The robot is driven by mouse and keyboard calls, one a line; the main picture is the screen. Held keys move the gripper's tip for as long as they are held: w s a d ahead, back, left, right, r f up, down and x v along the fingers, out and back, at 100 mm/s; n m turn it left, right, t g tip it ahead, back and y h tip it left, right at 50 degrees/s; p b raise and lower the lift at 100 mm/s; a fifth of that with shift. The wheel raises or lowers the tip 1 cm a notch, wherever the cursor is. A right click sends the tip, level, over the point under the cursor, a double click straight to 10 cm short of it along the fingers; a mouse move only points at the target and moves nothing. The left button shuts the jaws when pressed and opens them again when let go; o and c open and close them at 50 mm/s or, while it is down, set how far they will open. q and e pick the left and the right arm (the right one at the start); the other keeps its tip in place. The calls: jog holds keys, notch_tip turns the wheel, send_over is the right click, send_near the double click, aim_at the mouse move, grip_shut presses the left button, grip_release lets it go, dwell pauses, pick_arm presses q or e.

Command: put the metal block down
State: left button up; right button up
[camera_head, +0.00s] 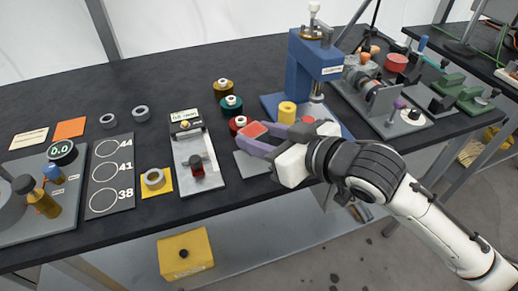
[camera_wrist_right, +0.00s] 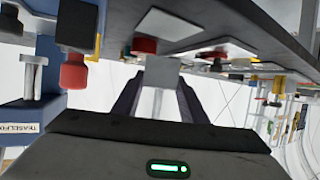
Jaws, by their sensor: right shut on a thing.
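My right gripper (camera_head: 256,138) reaches in from the right over the front part of the dark table (camera_head: 75,92), left of the blue press. In the right wrist view its two dark fingers (camera_wrist_right: 157,98) are shut on a small grey metal block (camera_wrist_right: 160,72), held at the fingertips. In the head view I cannot clearly make the block out at the fingers. A flat grey plate (camera_head: 248,165) lies on the table just below the gripper. My left gripper is not in view.
The blue press (camera_head: 308,65) stands right of the gripper, with a yellow cylinder (camera_head: 287,112) at it. Red (camera_head: 237,122), teal (camera_head: 231,105) and dark yellow (camera_head: 223,88) spools stand behind. A grey gauge fixture (camera_head: 207,173) is on the left. The table's front edge is close.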

notch_tip(320, 180, down, 4)
jog(key=shift+f, duration=0.1)
jog(key=o, duration=1.2)
jog(key=shift+f, duration=0.1)
jog(key=shift+w, duration=0.1)
jog(key=v, duration=1.2)
